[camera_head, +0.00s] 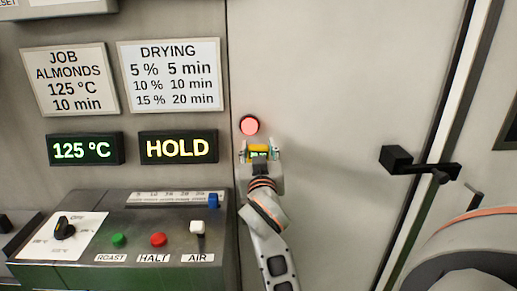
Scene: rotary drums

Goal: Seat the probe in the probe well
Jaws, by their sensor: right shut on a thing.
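My right gripper (259,150) is in front of the grey panel, just below a round glowing red disc (249,125). It is shut on a small yellow thing with a green-lit face (258,148), which looks like the probe. Its fingers stand on either side of it, and most of its body is hidden. I cannot tell whether its front touches the panel. I cannot make out the probe well; the red disc is the only round feature near the gripper. My left gripper is out of view.
A control box (160,225) with a dial (65,227), roast, halt and air controls stands left of my arm. Displays reading 125 °C (84,149) and HOLD (178,147) are above it. A black handle (420,163) juts out at right. The panel between is clear.

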